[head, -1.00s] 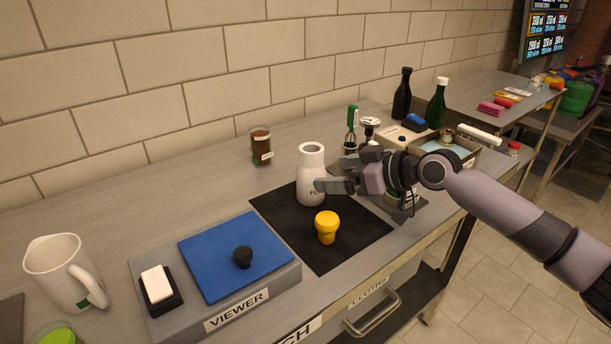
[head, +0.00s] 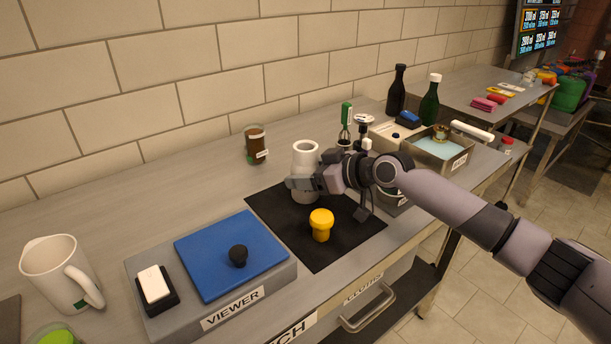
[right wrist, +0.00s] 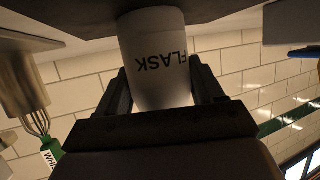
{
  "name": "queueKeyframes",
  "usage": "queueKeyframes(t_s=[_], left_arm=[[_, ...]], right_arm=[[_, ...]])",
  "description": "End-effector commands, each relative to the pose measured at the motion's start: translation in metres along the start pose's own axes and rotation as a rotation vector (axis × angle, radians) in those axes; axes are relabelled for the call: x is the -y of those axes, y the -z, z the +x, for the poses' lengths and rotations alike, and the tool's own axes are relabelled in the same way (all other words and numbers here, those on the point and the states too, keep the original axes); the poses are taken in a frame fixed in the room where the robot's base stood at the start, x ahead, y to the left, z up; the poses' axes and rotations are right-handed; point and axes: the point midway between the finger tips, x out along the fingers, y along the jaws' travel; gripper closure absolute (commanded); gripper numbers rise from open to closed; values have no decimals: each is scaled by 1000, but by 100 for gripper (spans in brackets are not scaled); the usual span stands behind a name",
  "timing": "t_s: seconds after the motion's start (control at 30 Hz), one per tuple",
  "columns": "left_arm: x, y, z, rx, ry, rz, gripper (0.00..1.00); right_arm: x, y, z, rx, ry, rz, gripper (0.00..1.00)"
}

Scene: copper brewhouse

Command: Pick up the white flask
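The white flask (head: 306,155) stands upright on the black mat (head: 277,218) in the head view. My right gripper (head: 299,184) is at the flask's body, with its fingers spread to either side of it. In the right wrist view the flask (right wrist: 155,60) appears upside down, its FLASK lettering visible, between the two fingers (right wrist: 160,85). I cannot tell whether the fingers touch it. The gripper hides part of the flask's lower body in the head view. My left gripper is not in view.
A yellow stopper-like piece (head: 321,224) stands on the mat, close in front of the gripper. A blue-topped viewer box (head: 232,255) and a white mug (head: 62,272) are left. A brown jar (head: 256,144) stands behind. Bottles (head: 430,105) and a tray (head: 459,163) are to the right.

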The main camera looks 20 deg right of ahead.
Motion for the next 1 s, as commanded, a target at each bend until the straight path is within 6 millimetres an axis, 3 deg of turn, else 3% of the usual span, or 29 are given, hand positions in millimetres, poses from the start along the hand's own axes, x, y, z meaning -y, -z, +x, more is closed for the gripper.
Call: queueKeyframes(t_s=[0.37, 0.57, 0.77, 1.0], left_arm=[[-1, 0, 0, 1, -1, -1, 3], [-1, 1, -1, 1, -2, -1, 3], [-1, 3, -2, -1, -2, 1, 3], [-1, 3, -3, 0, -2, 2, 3]], right_arm=[[-1, 3, -1, -2, -1, -1, 72], [0, 19, -8, -5, -1, -2, 72], [0, 56, -23, -8, -1, -5, 72], [0, 122, -50, -9, -2, -4, 72]])
